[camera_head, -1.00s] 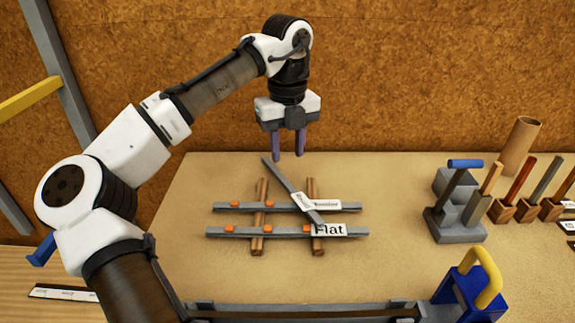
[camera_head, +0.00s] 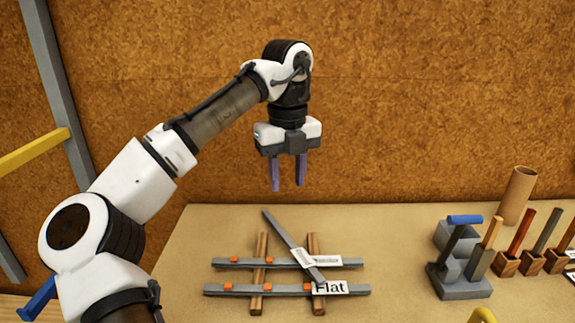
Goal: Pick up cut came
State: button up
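Several grey came strips lie on two wooden bars on the bench. Two run left to right: a rear strip (camera_head: 236,262) and a front strip (camera_head: 250,288) with a label reading "Flat". A third grey strip (camera_head: 281,229) lies diagonally across them, with a white label near its middle whose text is too small to read. I cannot tell which one is the cut came. My gripper (camera_head: 288,186) points down above and behind the diagonal strip's far end. Its two purple fingers are apart with nothing between them.
Orange blocks (camera_head: 233,259) sit on the two strips. To the right stand a grey stand with a blue-handled tool (camera_head: 464,219), several tools in wooden blocks (camera_head: 507,264) and a brown tube (camera_head: 517,195). A cork wall (camera_head: 400,100) rises behind the bench. Bench around the strips is clear.

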aim_at(307, 261)
jog(key=k, duration=1)
